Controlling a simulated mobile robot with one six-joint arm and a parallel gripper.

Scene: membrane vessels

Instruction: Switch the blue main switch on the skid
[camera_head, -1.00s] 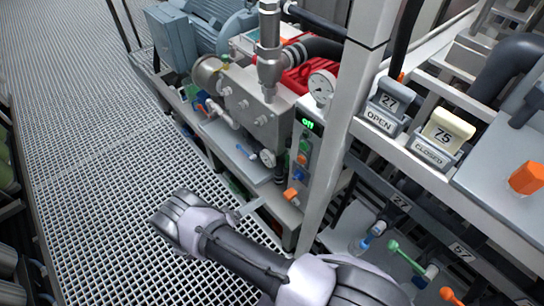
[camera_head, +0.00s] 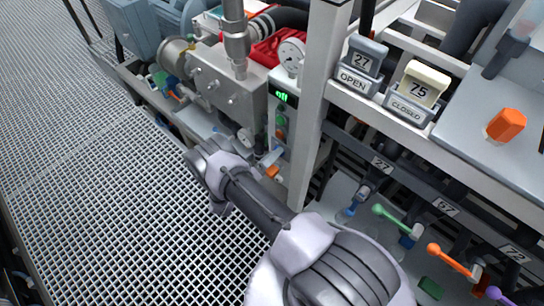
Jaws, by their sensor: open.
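The control panel (camera_head: 284,112) is a narrow upright box on the skid. Green buttons (camera_head: 280,120) sit below the display. The blue main switch (camera_head: 277,148) sits below those and is mostly covered by my gripper. An orange knob (camera_head: 272,172) shows just below the finger.
A white post (camera_head: 318,110) rises close to the right of the panel. A pressure gauge (camera_head: 291,53) and metal pump block (camera_head: 228,87) are above and left. Coloured valve handles (camera_head: 392,215) stick out at lower right. The grating floor (camera_head: 90,190) at left is clear.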

